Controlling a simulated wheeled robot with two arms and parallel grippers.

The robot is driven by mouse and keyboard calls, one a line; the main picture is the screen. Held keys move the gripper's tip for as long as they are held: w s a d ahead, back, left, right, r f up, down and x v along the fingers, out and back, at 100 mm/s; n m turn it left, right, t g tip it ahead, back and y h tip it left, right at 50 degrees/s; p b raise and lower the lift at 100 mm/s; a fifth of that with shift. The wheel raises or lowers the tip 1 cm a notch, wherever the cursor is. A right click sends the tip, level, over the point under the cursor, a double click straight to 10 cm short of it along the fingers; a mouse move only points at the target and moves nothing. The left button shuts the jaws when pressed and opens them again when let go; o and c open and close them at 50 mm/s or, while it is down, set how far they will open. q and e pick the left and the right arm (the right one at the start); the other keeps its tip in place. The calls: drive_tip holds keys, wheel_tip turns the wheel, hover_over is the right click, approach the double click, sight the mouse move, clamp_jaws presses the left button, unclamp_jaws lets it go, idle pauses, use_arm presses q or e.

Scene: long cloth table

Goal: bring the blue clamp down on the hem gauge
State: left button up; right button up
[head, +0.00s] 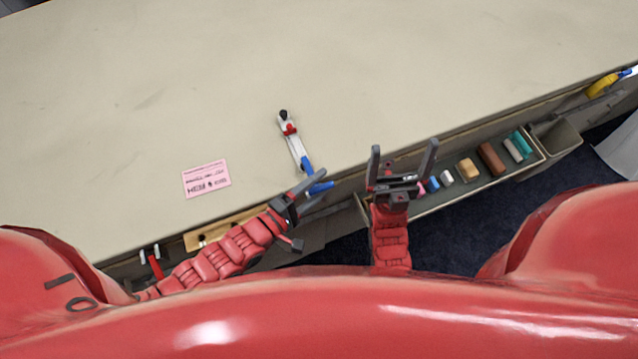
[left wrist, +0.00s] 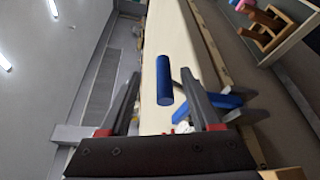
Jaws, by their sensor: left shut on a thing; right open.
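The blue clamp has two blue parts at the table's front edge in the head view, an upper one (head: 307,164) and a lower one (head: 321,188). A narrow white piece (head: 297,146) with a red part and a black end runs back from them; I cannot tell whether it includes the hem gauge. My left gripper (head: 316,182) is shut on the clamp's blue handle, which shows as a blue cylinder (left wrist: 165,82) between the fingers in the left wrist view. A second blue bar (left wrist: 207,106) lies beside it. My right gripper (head: 403,148) is open and empty, right of the clamp.
A pink printed card (head: 207,179) lies on the table (head: 400,70), left of the clamp. A tray (head: 480,187) along the front edge holds several coloured blocks. An empty bin (head: 556,140) and a yellow-and-blue item (head: 603,84) are further right. The tabletop beyond is clear.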

use_arm(q)
drive_tip(key=shift+a, duration=0.15)
drive_tip(key=shift+s+a, duration=0.25)
drive_tip(key=shift+a, duration=0.2)
drive_tip(key=p+v, duration=0.6)
drive_tip(key=v, duration=1)
drive_tip(key=shift+s, duration=0.2)
drive_tip(key=shift+r, duration=0.1)
